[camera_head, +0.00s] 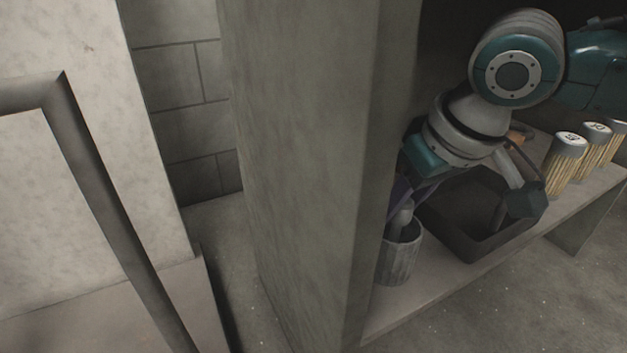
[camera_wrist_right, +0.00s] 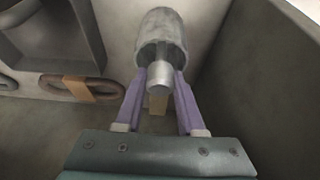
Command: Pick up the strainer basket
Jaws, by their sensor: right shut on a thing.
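The strainer basket (camera_head: 400,256) is a grey mottled cylinder standing upright on the shelf, close to the thick grey upright panel. A smooth grey round piece sticks up from its open top. In the right wrist view the basket (camera_wrist_right: 160,28) is seen from above, with the round piece (camera_wrist_right: 160,78) towards me. My right gripper (camera_wrist_right: 160,76) has its purple fingers on both sides of that piece, shut on it at the basket's mouth. My left gripper is not in view.
A dark open tray (camera_head: 470,243) sits on the shelf just right of the basket. Several lidded jars (camera_head: 566,165) stand further right. The grey panel (camera_head: 310,160) is close on the basket's left. A brown looped object (camera_wrist_right: 82,88) lies nearby.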

